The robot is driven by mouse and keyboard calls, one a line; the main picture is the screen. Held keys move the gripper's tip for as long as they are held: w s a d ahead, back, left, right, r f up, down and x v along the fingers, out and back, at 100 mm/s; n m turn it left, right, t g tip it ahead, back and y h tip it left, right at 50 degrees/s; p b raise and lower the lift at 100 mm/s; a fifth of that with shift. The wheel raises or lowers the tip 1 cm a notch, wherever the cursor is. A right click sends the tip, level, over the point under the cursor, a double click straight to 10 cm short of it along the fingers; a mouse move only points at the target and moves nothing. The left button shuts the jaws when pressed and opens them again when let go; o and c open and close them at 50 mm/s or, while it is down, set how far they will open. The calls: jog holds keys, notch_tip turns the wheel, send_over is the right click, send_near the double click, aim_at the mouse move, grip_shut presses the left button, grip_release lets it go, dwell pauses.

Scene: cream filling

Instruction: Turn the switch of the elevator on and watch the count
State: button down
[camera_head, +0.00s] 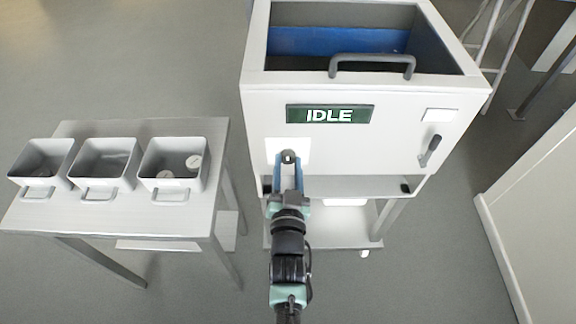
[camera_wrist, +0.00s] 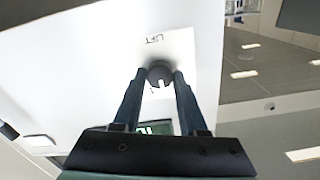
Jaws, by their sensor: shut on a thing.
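The elevator (camera_head: 264,98) is a white cabinet with an open top and a blue inside. Its dark green display (camera_head: 330,114) reads IDLE. A dark round switch knob (camera_wrist: 160,74) with a pale mark sits on a white plate (camera_wrist: 178,50) with small lettering on the cabinet's front. My gripper (camera_head: 288,160) is at this knob, below and left of the display. In the wrist view its two fingers (camera_wrist: 160,80) stand on either side of the knob and are shut on it. The fingers partly hide the plate in the head view.
A steel table (camera_head: 130,215) at the left holds three grey bins (camera_head: 172,165); the right one contains a pale round thing. A dark lever (camera_head: 430,150) is on the cabinet's right front. A grey handle (camera_head: 372,60) is at the top. A pale wall unit (camera_head: 540,210) stands at the right.

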jog(key=m+b, duration=0.1)
jog(key=m, duration=0.5)
jog(key=shift+m, duration=0.3)
dwell(0.4)
jog(key=shift+c, duration=2.2)
grip_release()
jog(key=shift+s, duration=0.1)
jog(key=s, duration=1.2)
jog(key=shift+s, duration=0.4)
